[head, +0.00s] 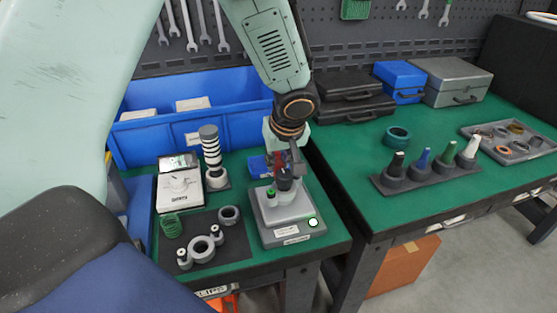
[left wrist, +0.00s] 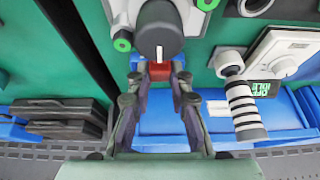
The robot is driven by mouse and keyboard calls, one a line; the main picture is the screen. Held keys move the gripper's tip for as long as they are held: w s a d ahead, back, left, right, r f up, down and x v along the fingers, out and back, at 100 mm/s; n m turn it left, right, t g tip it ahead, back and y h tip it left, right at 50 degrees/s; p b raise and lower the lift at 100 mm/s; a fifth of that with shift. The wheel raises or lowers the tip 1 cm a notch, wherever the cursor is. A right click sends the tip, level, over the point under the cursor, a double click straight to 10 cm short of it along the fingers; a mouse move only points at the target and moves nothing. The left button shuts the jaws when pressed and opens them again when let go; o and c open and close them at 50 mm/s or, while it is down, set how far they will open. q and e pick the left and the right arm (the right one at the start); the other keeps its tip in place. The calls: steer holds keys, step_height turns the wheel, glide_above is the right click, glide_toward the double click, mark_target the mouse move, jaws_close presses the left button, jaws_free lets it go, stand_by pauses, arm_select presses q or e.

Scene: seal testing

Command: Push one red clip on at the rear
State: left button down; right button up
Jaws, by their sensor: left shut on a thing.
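A grey test fixture (head: 292,232) stands on the left green bench, with a dark round part (head: 284,184) on top and a green-topped post at its left. My left gripper (head: 280,163) reaches down from above at the fixture's rear. In the left wrist view my left gripper (left wrist: 157,78) is shut on a red clip (left wrist: 160,70), which lies between its fingertips. The clip is right against or very close to the dark round part (left wrist: 158,28); I cannot tell whether it is seated. The fingers partly hide the clip in the head view. My right gripper is not in view.
A small blue tray (head: 257,165) is behind the fixture. A striped black-and-white column (head: 211,150) and a white gauge box (head: 180,190) stand to the left. A dark mat (head: 228,246) with rings is in front. A large blue bin (head: 150,142) is at the back.

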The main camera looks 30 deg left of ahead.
arm_select(q)
steer(key=shift+b, duration=0.4)
stand_by(0.8)
steer(key=shift+f+b, duration=1.7)
steer(key=shift+b, duration=0.35)
stand_by(1.5)
steer(key=c, duration=1.1)
jaws_free()
steer(key=shift+r, duration=0.15)
steer(key=shift+r+p, duration=2.3)
steer(key=shift+r, duration=1.15)
steer(key=shift+f, duration=0.1)
